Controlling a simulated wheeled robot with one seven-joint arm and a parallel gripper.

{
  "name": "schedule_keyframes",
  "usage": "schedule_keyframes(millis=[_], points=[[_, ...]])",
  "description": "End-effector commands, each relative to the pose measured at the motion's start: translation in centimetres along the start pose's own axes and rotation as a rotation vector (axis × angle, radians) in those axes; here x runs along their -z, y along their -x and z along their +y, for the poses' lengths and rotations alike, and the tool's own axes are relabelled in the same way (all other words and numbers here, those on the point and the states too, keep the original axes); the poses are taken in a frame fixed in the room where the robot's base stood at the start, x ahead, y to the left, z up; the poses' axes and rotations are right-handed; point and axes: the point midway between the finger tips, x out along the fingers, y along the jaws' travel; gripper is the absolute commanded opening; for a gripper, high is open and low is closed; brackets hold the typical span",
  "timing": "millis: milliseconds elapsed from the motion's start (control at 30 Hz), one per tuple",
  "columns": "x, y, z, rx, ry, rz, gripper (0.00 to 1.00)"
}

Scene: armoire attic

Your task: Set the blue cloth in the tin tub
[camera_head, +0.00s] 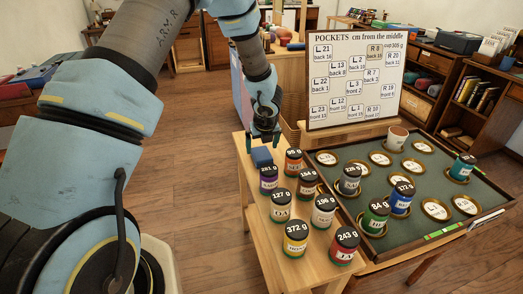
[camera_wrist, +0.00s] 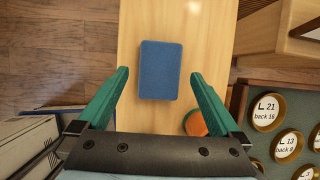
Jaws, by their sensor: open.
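The blue cloth (camera_head: 261,156) looks like a small folded, flat-topped block at the far left of the light wooden table, beside the labelled cans. In the wrist view the blue cloth (camera_wrist: 160,70) lies on bare wood, seen from above. My gripper (camera_head: 264,138) is open and empty just above the cloth. In the wrist view its two green fingers stand apart on either side of the cloth's near end, and nothing is between them that I can see gripped. I cannot pick out a tin tub for certain in either view.
Several labelled cans (camera_head: 296,238) crowd the table near the cloth. An orange-topped can (camera_wrist: 195,123) is close to the right finger. A green tray (camera_head: 400,222) with round pockets and several cans stands to the right, with a signboard (camera_head: 354,80) behind. Floor (camera_head: 200,150) is open at left.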

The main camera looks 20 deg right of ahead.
Motion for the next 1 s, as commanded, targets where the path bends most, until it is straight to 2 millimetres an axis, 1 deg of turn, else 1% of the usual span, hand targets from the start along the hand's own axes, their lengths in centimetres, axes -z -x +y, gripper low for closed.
schedule_keyframes(millis=[33, 100, 200, 333, 500, 667, 733, 767, 833, 867, 900, 967, 1000], points=[[-0.2, 1.4, -0.1, 0.003, 0.000, -0.003, 1.00], [-0.1, 3.0, -0.1, 0.003, -0.001, -0.002, 1.00], [-0.1, 5.0, 0.0, 0.002, 0.001, -0.001, 1.00], [-0.1, 7.0, -0.1, 0.002, 0.000, -0.001, 1.00], [0.0, 8.3, 0.0, 0.001, 0.000, 0.000, 1.00], [0.0, 8.6, 0.0, 0.000, 0.000, 0.001, 1.00], [-0.1, 8.7, 0.5, -0.005, 0.026, 0.002, 1.00], [-0.3, 8.9, 1.0, -0.012, 0.056, 0.002, 1.00], [-1.0, 9.7, 3.5, -0.039, 0.203, 0.007, 1.00], [-1.3, 10.2, 5.1, -0.057, 0.301, 0.010, 1.00], [-1.7, 11.2, 7.7, -0.087, 0.465, 0.012, 1.00], [-1.9, 13.0, 12.2, -0.138, 0.771, 0.013, 1.00], [-1.7, 14.3, 15.4, -0.175, 1.002, 0.010, 1.00]])
